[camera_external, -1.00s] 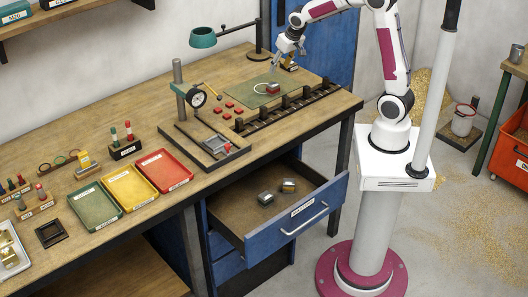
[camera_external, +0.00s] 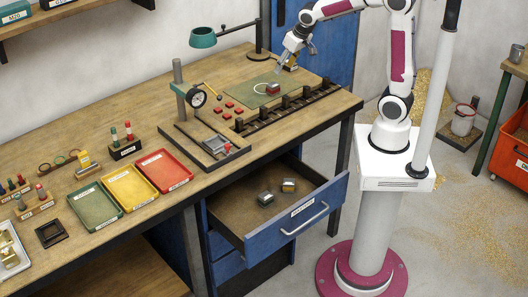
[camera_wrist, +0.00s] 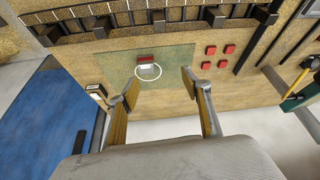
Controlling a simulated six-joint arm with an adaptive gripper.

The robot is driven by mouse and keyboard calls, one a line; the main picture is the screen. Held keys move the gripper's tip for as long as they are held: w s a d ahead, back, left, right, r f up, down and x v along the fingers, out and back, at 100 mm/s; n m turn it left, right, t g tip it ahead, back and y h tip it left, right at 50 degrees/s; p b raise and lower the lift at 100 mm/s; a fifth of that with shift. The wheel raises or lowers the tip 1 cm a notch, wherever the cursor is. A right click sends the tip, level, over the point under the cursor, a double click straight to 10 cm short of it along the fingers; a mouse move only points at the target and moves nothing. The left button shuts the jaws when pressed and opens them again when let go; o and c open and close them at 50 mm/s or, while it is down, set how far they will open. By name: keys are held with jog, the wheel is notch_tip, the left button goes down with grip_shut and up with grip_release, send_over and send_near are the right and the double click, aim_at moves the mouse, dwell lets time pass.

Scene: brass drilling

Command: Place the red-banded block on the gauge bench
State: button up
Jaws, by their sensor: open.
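The red-banded block (camera_external: 272,88), red and pale, rests on a green mat (camera_external: 258,97) at the bench's far end. In the wrist view the block (camera_wrist: 146,60) sits by a white ring on the mat, ahead of the fingers and left of centre. My gripper (camera_external: 279,70) is open and empty, above and behind the block, apart from it. Its two spread fingers (camera_wrist: 160,83) show in the wrist view with nothing between them. A dial gauge (camera_external: 197,98) stands on a post over a dark-framed base on the wooden bench; I take this as the gauge bench.
Several red squares (camera_external: 228,104) lie left of the mat. A dark slotted rack (camera_external: 290,103) runs along the bench's front edge. Below, an open blue drawer (camera_external: 297,222) holds two small blocks. A green lamp (camera_external: 203,38) overhangs the bench. Coloured trays (camera_external: 131,187) stand at left.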

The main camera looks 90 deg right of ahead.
jog(key=s+a+r+n+t+y, duration=0.2)
jog(key=s+a+n, duration=0.5)
jog(key=s+a, duration=1.1)
jog(key=a+r, duration=0.1)
jog(key=a, duration=0.2)
jog(key=shift+s+r+y, duration=0.2)
jog(key=shift+r+y, duration=0.15)
jog(key=shift+y, duration=0.05)
jog(key=shift+o, duration=0.4)
jog(key=m+g+h, duration=0.2)
jog(key=m+h, duration=0.1)
jog(key=m, duration=0.6)
send_over(273, 89)
jog(key=s, duration=0.1)
notch_tip(273, 89, down, 12)
jog(key=shift+d, duration=0.25)
